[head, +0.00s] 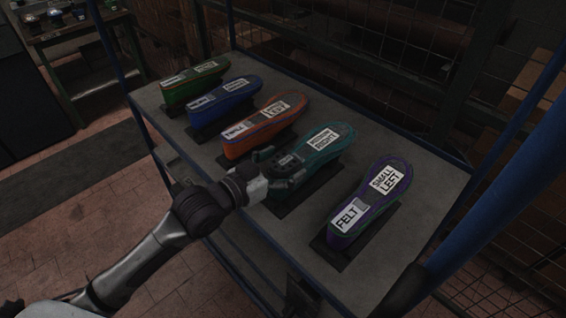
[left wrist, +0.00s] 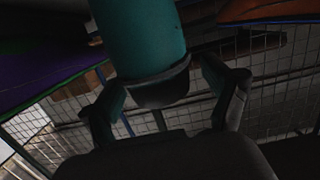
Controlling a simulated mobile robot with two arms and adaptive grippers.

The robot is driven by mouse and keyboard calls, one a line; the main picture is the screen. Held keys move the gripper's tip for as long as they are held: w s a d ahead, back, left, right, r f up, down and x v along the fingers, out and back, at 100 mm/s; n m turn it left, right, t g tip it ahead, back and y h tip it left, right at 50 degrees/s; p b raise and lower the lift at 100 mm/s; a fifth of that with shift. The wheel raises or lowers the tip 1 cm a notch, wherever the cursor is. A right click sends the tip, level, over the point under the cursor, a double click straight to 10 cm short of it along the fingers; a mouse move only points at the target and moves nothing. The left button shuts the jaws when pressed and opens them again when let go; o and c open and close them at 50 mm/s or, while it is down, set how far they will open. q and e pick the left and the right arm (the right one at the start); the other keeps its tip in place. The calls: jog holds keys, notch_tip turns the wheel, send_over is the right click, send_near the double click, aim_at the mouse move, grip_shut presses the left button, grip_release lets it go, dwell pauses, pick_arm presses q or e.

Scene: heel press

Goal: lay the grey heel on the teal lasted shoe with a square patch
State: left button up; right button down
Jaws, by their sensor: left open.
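The teal lasted shoe (head: 319,151) lies sole up on the rack's shelf, second from the right, with a white label reading RIGHT. My left gripper (head: 278,172) is at its near, heel end, with the jaws open around that end. In the left wrist view the teal shoe (left wrist: 145,35) rises between the spread fingers (left wrist: 165,95). A dark rounded piece (left wrist: 162,93) at its end may be the grey heel; I cannot tell if it touches the fingers. The gripper hides much of the heel seat in the head view. My right gripper is not in view.
A purple shoe (head: 371,205) stands to the right, an orange one (head: 265,124) to the left, with blue (head: 224,100) and green (head: 194,83) ones beyond. Blue posts (head: 505,185) and a wire mesh bound the grey shelf (head: 405,148). Its back right is bare.

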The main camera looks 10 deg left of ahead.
pick_arm(q)
jog(key=v, duration=1.2)
dwell(0.6)
